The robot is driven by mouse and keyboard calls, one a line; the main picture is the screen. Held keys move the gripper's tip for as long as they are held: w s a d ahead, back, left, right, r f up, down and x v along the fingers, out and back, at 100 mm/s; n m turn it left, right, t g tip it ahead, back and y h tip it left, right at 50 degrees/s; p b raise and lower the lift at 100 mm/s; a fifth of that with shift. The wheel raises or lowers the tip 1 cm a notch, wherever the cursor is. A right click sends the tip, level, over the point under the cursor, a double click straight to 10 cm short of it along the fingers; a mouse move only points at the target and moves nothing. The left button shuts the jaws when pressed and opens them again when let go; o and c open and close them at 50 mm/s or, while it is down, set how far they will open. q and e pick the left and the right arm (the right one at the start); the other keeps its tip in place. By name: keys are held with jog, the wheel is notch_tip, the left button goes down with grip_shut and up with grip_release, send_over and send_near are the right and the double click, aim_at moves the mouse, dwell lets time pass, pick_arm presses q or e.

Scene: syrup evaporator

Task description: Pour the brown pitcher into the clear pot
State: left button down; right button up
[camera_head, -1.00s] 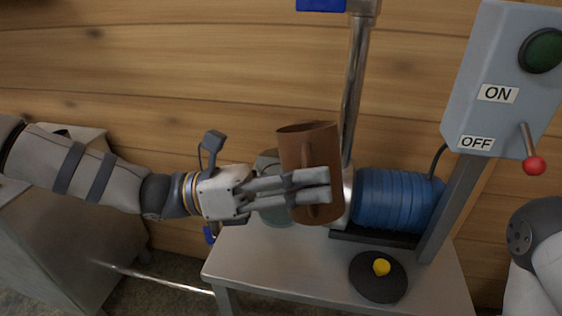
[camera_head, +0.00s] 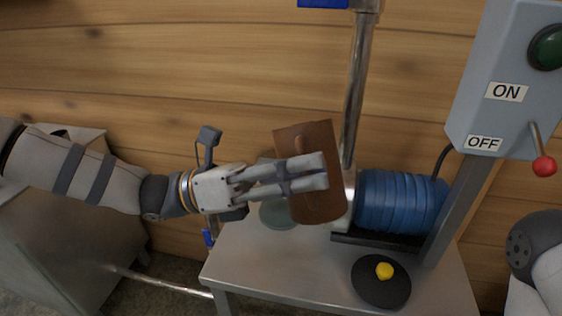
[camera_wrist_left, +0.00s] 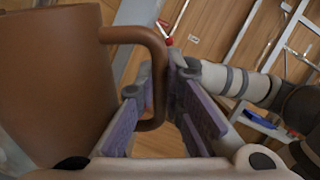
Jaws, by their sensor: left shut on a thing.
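The brown pitcher (camera_head: 318,204) is held in the air over the left part of the metal table, its top leaning slightly left. My left gripper (camera_head: 325,171) lies across its front. In the left wrist view, the gripper (camera_wrist_left: 160,82) is shut around the handle (camera_wrist_left: 158,50), with the brown body (camera_wrist_left: 50,75) to the left. The clear pot (camera_head: 276,214), greenish and see-through, stands on the table behind and below the gripper, partly hidden by gripper and pitcher. The pitcher's inside and any liquid are not visible. My right gripper is out of view.
A blue ribbed cylinder (camera_head: 398,203) lies right of the pitcher, beside a metal pole (camera_head: 357,90). A black lid with a yellow knob (camera_head: 384,271) lies at the table's (camera_head: 290,268) front right. A grey ON/OFF control box (camera_head: 500,75) with a red-tipped lever stands at right.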

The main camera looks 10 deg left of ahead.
pick_arm(q)
jog(key=shift+r, duration=0.2)
jog(key=shift+w+a+f, duration=0.1)
jog(key=shift+w+f, duration=0.1)
jog(key=shift+f, duration=0.1)
jog(key=shift+a+r+n, duration=0.1)
jog(key=shift+r+n, duration=0.2)
jog(key=shift+w+f+h, duration=0.15)
jog(key=shift+f+h, duration=0.05)
jog(key=shift+h, duration=0.1)
jog(key=shift+r, duration=0.25)
jog(key=shift+w+a+f+n, duration=0.1)
jog(key=shift+w+a+n, duration=0.1)
jog(key=shift+n, duration=0.2)
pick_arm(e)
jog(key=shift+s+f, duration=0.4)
pick_arm(q)
jog(key=shift+w+a+f+n+t+h+b, duration=0.25)
jog(key=shift+w+f+n+t+h+b, duration=0.25)
jog(key=shift+n+b, duration=0.4)
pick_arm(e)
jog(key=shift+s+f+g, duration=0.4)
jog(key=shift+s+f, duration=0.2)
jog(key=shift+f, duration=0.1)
